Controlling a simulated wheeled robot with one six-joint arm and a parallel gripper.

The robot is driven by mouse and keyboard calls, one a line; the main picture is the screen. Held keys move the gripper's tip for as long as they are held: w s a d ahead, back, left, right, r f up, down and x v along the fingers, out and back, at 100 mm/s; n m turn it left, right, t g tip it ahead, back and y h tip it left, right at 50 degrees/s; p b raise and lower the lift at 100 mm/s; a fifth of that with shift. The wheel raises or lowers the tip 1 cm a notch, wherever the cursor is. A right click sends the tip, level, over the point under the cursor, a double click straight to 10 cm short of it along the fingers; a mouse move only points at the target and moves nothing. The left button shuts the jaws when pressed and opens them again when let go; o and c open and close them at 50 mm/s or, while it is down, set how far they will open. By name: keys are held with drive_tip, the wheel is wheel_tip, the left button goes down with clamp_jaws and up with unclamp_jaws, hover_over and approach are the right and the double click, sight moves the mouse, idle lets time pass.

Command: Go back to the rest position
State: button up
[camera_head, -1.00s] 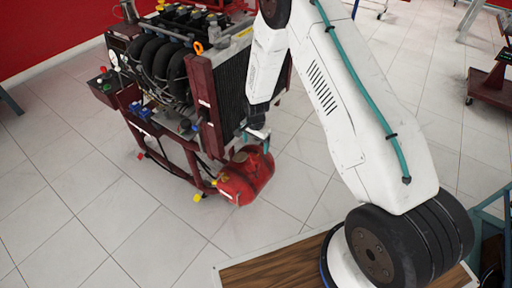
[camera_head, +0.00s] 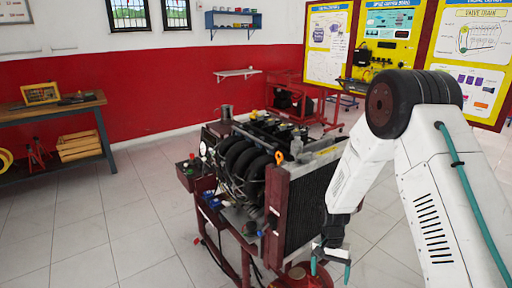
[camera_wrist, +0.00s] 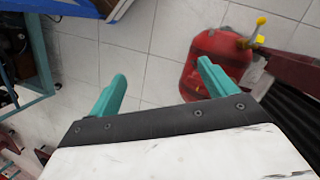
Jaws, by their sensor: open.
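My gripper (camera_head: 331,268) shows at the lower middle right of the head view, beside the radiator of the engine trainer. Its two teal fingers stand apart with nothing between them in the wrist view (camera_wrist: 160,90). My white arm reaches down to it from the right side of the head view. The engine trainer (camera_head: 250,175) stands upright on its dark red frame, left of my arm. A red tank (camera_head: 302,276) sits low by the trainer, partly hidden by my gripper and the frame edge. The tank also shows beyond the right finger in the wrist view (camera_wrist: 212,62).
A workbench (camera_head: 50,112) stands against the red wall at the left. A blue shelf (camera_head: 233,27) hangs on the back wall. Another red stand (camera_head: 300,95) and yellow poster boards (camera_head: 385,40) are at the back. The tiled floor (camera_head: 110,220) left of the trainer is clear.

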drive_tip(key=s+r+n, duration=0.1)
drive_tip(key=s+r, duration=0.2)
drive_tip(key=r, duration=0.4)
drive_tip(key=s+d+r+n, duration=0.15)
drive_tip(key=s+r, duration=0.25)
drive_tip(key=r, duration=0.4)
drive_tip(key=s+r+n, duration=0.2)
drive_tip(key=s+r, duration=0.1)
drive_tip(key=r, duration=0.4)
drive_tip(key=s+d+r+n+t, duration=0.1)
drive_tip(key=s+r+t, duration=0.3)
drive_tip(key=s+r, duration=1.3)
drive_tip(key=shift+s+t, duration=0.4)
drive_tip(key=shift+s, duration=0.35)
drive_tip(key=shift+n, duration=0.25)
